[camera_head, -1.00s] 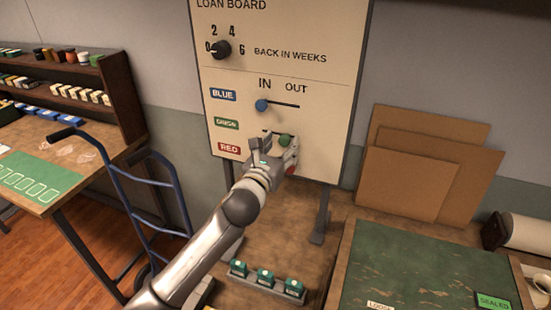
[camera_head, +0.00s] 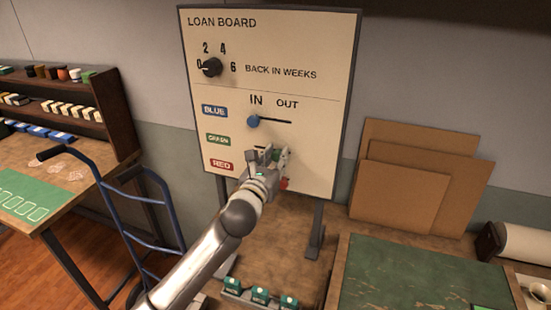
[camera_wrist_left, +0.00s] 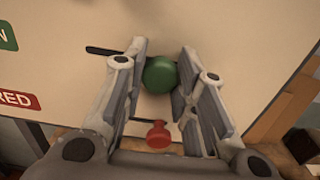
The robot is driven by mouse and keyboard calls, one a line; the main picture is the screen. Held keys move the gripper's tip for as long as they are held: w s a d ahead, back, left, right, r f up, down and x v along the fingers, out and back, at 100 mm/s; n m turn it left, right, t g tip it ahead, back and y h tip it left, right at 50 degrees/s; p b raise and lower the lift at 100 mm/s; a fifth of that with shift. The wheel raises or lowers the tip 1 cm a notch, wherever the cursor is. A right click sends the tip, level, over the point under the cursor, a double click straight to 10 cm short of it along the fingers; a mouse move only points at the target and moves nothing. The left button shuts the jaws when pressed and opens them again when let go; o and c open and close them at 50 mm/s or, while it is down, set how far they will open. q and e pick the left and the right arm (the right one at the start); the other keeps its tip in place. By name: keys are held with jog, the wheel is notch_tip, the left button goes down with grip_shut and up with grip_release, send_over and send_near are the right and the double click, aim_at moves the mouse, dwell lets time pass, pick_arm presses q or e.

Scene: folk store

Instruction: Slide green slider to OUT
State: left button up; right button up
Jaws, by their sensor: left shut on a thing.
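The loan board (camera_head: 310,85) stands upright with IN and OUT printed above its slots. The green slider knob (camera_wrist_left: 160,74) sits between the two fingers of my left gripper (camera_wrist_left: 160,70), which is shut on it. The knob shows only partly in the head view, between the fingers of the left gripper (camera_head: 274,156). In the left wrist view a dark slot runs out to the knob's left, toward the GREEN label side. The right part of that slot is hidden by a finger. My right gripper is not in view.
The blue knob (camera_head: 253,121) is at the IN end of its slot, above. The red knob (camera_wrist_left: 158,135) sits just below the green one, close to my fingers. A week dial (camera_head: 211,67) is higher up. A blue hand truck (camera_head: 130,200) stands left; cardboard sheets (camera_head: 400,200) lean right.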

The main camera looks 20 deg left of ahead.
pick_arm(q)
jog(key=shift+d, duration=0.8)
jog(key=o, duration=0.9)
jog(key=shift+s, duration=0.1)
jog(key=shift+o, duration=0.4)
jog(key=shift+a, duration=0.1)
jog(key=shift+s, duration=0.1)
jog(key=s+p, duration=0.4)
jog(key=s, duration=0.4)
jog(key=shift+s, duration=0.4)
